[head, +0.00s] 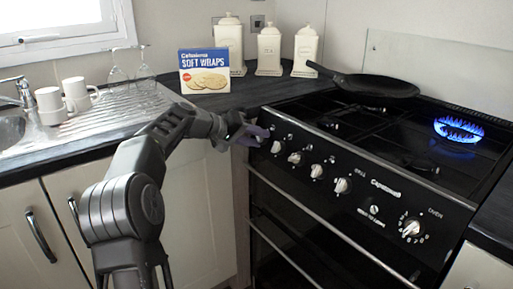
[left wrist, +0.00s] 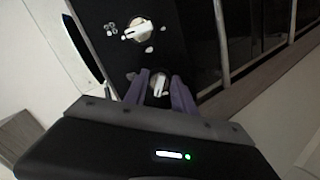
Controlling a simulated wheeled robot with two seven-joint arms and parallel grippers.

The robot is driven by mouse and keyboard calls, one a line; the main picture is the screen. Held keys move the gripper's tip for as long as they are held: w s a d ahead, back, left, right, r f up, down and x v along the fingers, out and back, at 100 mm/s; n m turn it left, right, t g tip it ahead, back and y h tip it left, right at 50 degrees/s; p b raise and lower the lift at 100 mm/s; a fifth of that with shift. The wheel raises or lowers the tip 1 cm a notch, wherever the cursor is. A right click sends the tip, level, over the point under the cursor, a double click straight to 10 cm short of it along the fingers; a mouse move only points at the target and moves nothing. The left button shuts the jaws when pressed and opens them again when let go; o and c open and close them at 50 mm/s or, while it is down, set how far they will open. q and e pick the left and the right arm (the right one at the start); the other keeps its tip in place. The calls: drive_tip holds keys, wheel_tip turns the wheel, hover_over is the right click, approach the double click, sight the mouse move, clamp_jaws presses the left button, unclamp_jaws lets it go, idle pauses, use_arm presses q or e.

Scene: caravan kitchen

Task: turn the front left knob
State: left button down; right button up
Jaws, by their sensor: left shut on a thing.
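The black stove front (head: 375,190) carries a row of white and silver knobs, including one knob (head: 277,147) just right of my left gripper (head: 257,135). The gripper reaches the panel's left end. In the left wrist view, my left gripper (left wrist: 159,90) has its purple fingers on either side of a knob (left wrist: 158,86) and is shut on it. The fingers cover this knob in the head view. A neighbouring knob (left wrist: 138,30) with its white bar is free above it in the left wrist view. My right gripper is not in view.
A blue flame (head: 460,130) burns at the stove's right. A black frying pan (head: 378,86) stands at the back, its handle pointing left. A soft wraps box (head: 205,75), white canisters (head: 269,52) and mugs (head: 50,105) stand on the worktop left of the stove.

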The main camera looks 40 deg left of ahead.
use_arm(q)
drive_tip(key=shift+f+m+y+b, duration=0.1)
drive_tip(key=shift+m+y+b, duration=0.1)
drive_tip(key=shift+m+b, duration=2.15)
drive_tip(key=shift+f+m+y+b, duration=0.15)
drive_tip(key=shift+m+b, duration=1.15)
drive_tip(key=shift+m, duration=1.95)
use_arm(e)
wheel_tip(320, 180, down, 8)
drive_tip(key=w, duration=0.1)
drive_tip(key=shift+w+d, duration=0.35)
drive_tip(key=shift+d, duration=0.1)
use_arm(q)
drive_tip(key=shift+r, duration=0.1)
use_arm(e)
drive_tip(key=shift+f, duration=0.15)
use_arm(q)
drive_tip(key=c, duration=1.1)
unclamp_jaws()
drive_tip(key=shift+o, duration=0.2)
drive_tip(key=shift+a+r, duration=0.1)
